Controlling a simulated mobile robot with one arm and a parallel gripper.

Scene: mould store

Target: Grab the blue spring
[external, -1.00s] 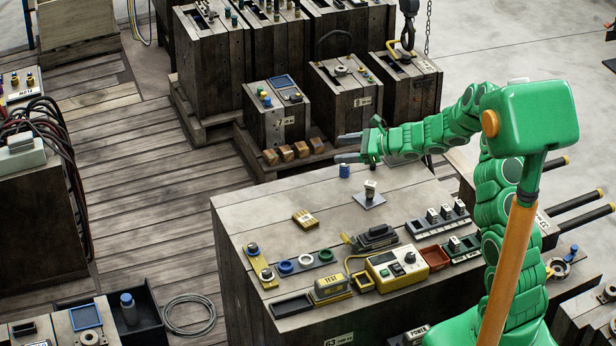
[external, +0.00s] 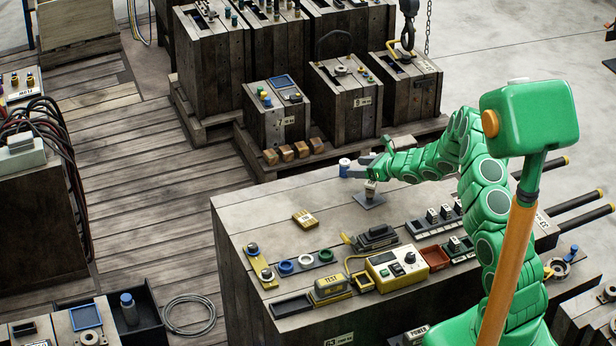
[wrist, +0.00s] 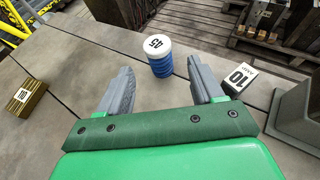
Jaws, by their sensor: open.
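The blue spring (external: 344,172) stands upright near the far edge of the wooden table top (external: 265,200). In the wrist view the spring (wrist: 160,66) shows blue coils and a white top cap marked 45. My gripper (external: 364,167) is low over the table, just right of the spring in the external view. In the wrist view my gripper (wrist: 160,80) has its two grey fingers apart and empty. The spring stands just beyond the fingertips, about midway between them, with no contact visible.
A yellow block (external: 305,218) lies farther off on the left. A yellow-and-white meter (external: 398,267) and trays crowd the near side. The table between is clear.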

